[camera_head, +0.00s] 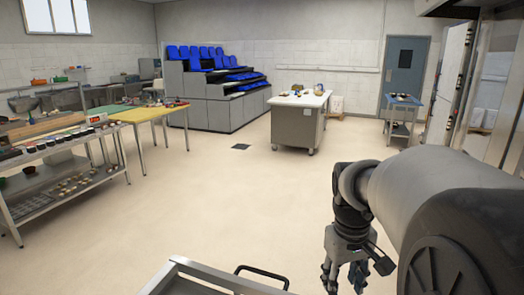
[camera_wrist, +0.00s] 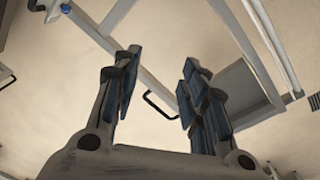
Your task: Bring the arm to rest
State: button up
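My arm reaches in from the right of the head view, and my gripper (camera_head: 342,277) hangs from its end with the fingers pointing down. The gripper is over the floor, to the right of a metal cart top with a black handle (camera_head: 262,272). In the wrist view my gripper (camera_wrist: 157,76) has its two blue-padded fingers apart, with nothing between them but background. The cart's pale frame and black handle (camera_wrist: 160,106) show behind the fingers, apart from them.
A shelf table (camera_head: 60,170) with small goods and a yellow-topped table (camera_head: 152,112) stand at the left. A white-topped cabinet (camera_head: 298,125) on wheels stands mid-room. Blue seating (camera_head: 212,75) and a blue-grey door (camera_head: 404,65) are behind. A small trolley (camera_head: 402,115) stands right. The middle floor is clear.

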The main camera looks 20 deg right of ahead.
jog(key=s+a+r+n+t, duration=0.1)
jog(key=a+r+n+t, duration=0.15)
jog(key=a, duration=0.85)
jog(key=s+a+t+y, duration=0.1)
jog(key=s+a, duration=0.7)
jog(key=a, duration=0.2)
jog(key=shift+s+f+t, duration=0.15)
jog(key=shift+f+t, duration=0.15)
jog(key=shift+t, duration=0.05)
jog(key=shift+c, duration=0.8)
jog(key=shift+d, duration=0.15)
